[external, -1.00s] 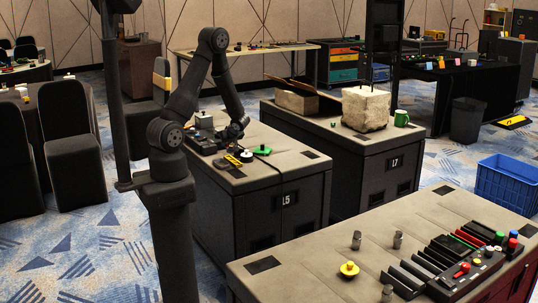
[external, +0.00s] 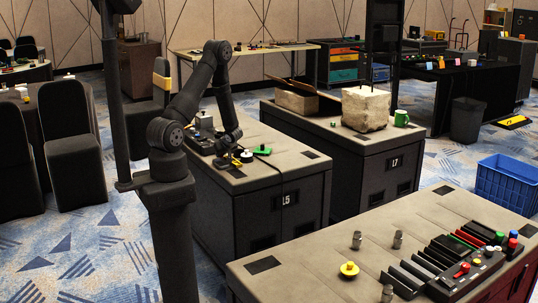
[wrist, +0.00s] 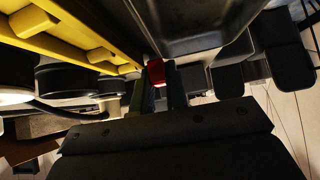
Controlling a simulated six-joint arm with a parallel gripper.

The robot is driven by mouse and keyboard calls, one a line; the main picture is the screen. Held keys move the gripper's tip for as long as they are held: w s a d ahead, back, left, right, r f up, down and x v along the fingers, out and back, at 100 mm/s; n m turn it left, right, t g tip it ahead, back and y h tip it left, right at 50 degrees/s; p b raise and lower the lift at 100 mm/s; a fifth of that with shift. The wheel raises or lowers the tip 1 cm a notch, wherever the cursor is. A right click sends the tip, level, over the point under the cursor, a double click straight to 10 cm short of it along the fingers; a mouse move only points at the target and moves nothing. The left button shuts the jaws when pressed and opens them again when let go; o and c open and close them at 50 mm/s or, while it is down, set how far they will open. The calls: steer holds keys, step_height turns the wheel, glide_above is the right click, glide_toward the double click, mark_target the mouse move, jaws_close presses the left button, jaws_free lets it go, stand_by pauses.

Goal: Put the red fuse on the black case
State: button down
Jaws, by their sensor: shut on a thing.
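In the wrist view a small red piece (wrist: 155,72), which looks like the red fuse, sits between the fingertips of my gripper (wrist: 157,88). The gripper is shut on it. In the external view my gripper (external: 223,160) is low over the near part of the L5 cabinet top, and the fuse cannot be made out there. A dark, smooth box-like thing (wrist: 190,30) is close beside the fingers in the wrist view. It may be the black case, but I cannot tell. Dark items (external: 200,143) lie on the L5 top left of my gripper, partly hidden by my arm.
A yellow piece (wrist: 75,38) is close to the gripper on the left in the wrist view. A round black-and-white thing (external: 247,157) and a green piece (external: 263,150) are right of my gripper. A silver-grey object (external: 204,120) stands behind. The L5 top's right side is clear.

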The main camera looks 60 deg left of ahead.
steer(key=shift+f, duration=0.15)
steer(key=c, duration=1.4)
jaws_free()
steer(key=shift+c, duration=0.2)
steer(key=shift+d+r, duration=0.2)
steer(key=shift+r, duration=0.2)
steer(key=v, duration=1.1)
steer(key=shift+d+r, duration=0.15)
steer(key=x, duration=1.2)
steer(key=shift+r, duration=0.4)
